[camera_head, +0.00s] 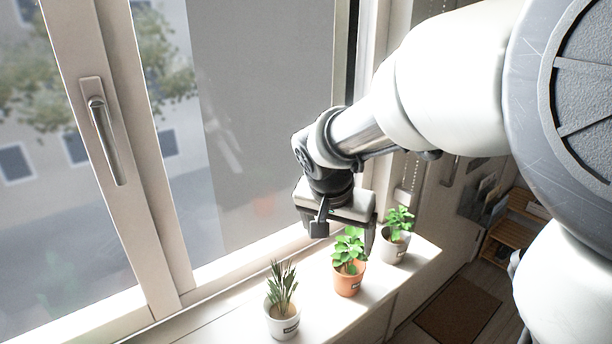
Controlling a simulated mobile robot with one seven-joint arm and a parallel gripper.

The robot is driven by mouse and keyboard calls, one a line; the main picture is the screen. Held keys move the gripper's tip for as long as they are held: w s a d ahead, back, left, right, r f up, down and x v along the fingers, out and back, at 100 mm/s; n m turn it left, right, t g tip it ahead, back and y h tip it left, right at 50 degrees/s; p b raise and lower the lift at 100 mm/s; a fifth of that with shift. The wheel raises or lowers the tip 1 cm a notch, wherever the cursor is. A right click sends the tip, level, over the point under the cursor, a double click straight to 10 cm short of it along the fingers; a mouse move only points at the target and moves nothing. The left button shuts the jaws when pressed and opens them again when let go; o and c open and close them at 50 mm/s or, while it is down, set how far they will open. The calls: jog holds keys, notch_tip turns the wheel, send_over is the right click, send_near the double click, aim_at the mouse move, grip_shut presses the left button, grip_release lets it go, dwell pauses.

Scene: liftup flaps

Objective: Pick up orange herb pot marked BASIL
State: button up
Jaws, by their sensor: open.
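The orange herb pot (348,283) stands upright on the white window sill, with a broad-leaved green plant in it. My gripper (345,240) points down just above and behind the pot, close to the plant's leaves. Its fingers are open, and the leaves hide part of them. I cannot tell whether a finger touches the plant.
A white pot with spiky leaves (283,322) stands left of the orange pot. Another white pot with a green plant (394,250) stands to its right, close to my gripper. The window (255,120) rises behind the sill (330,318).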

send_near(349, 269)
jog(key=shift+a+f, duration=0.2)
jog(key=shift+f, duration=1)
jog(key=shift+w+d+x, duration=0.15)
jog(key=shift+x, duration=1.35)
jog(key=shift+w+d+x, duration=0.15)
jog(key=shift+x, duration=1.4)
jog(key=shift+r, duration=0.2)
jog(key=c, duration=1.5)
